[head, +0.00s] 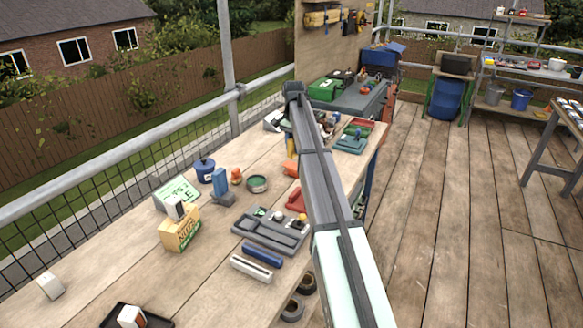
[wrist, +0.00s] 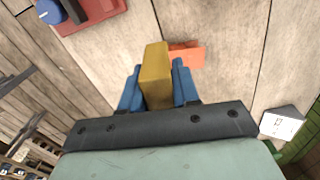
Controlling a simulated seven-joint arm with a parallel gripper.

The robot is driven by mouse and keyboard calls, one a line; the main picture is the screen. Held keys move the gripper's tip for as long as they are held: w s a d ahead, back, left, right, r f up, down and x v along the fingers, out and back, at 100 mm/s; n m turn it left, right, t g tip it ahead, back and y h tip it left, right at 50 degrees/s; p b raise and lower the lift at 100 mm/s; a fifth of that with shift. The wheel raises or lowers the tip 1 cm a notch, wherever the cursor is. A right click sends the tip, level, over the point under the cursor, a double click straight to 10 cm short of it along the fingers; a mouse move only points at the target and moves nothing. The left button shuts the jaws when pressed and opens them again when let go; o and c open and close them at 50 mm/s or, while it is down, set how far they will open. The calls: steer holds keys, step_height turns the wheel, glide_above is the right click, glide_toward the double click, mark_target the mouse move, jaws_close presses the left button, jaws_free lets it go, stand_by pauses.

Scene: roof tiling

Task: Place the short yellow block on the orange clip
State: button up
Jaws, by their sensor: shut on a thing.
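My gripper (wrist: 157,88) is shut on the short yellow block (wrist: 155,68), with one blue finger on each side of it. The block sticks out past the fingertips. The orange clip (wrist: 188,54) lies on the wooden bench just beyond the block, at its right in the wrist view. The block partly covers the clip, and I cannot tell whether they touch. In the head view an orange piece (head: 291,168) lies on the bench beside my arm and may be this clip. My arm hides most of the gripper there.
A red tray (wrist: 92,14) is at the upper left of the wrist view, and a white box (wrist: 282,123) is at the right. In the head view a grey tray (head: 268,238), a yellow box (head: 180,232) and a green dish (head: 257,183) stand on the bench (head: 110,270).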

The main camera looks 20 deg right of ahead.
steer(key=r, duration=0.2)
glide_above(293, 165)
steer(key=shift+n, duration=0.7)
steer(key=shift+s+f, duration=0.15)
steer(key=shift+f, duration=5.05)
steer(key=o, duration=1)
steer(key=shift+f, duration=0.15)
steer(key=shift+o, duration=0.2)
step_height(293, 165, up, 12)
